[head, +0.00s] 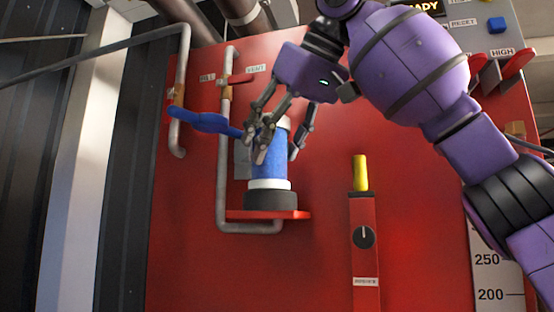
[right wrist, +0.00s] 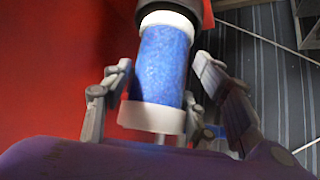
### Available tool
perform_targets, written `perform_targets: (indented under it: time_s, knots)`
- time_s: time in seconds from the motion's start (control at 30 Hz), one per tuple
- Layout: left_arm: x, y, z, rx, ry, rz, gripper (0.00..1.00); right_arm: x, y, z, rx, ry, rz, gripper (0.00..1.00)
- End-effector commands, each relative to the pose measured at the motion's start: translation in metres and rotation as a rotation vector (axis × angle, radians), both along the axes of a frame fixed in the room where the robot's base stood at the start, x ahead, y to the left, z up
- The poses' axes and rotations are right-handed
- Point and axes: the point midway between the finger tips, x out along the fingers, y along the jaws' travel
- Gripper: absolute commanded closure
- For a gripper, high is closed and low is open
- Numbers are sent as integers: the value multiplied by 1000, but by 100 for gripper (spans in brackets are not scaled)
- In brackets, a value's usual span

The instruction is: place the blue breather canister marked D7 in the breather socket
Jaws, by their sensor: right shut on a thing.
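The blue breather canister (head: 268,160) with white end bands stands upright with its lower end at a dark round socket (head: 270,200) on a small red shelf (head: 300,215). I cannot tell whether it is fully seated. No D7 mark is readable. My right gripper (head: 277,148) has its fingers on both sides of the canister's upper part and is shut on it. In the right wrist view, the canister (right wrist: 162,65) lies between the fingers (right wrist: 160,95), its far end against the dark socket (right wrist: 172,12). My left gripper is not in view.
A blue lever handle (head: 205,122) reaches close to the gripper from the left. Grey pipes (head: 222,165) run beside the shelf. A yellow handle (head: 360,173) stands on a red post to the right. Open red panel lies between them.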

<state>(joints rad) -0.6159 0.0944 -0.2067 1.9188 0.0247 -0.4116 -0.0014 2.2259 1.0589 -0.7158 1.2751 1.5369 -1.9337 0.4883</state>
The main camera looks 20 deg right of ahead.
Motion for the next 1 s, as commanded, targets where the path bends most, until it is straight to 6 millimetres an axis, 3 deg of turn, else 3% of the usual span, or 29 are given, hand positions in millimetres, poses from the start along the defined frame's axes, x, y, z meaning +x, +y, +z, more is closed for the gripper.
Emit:
perform_targets:
  time_s: [0.17, 0.43, 0.47, 0.6, 1.0]
  knots:
    - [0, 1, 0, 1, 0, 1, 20, 0, -2, -26, -1, 2, -2, 82]
    - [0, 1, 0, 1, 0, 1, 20, 0, -1, -30, 1, 1, 0, 82]
    - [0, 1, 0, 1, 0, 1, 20, 0, -1, -30, 0, 3, -1, 45]
    - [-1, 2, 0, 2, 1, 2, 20, 0, -1, -30, 0, 4, 0, 28]
    - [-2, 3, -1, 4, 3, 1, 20, -4, -2, -26, 1, 4, -1, 28]
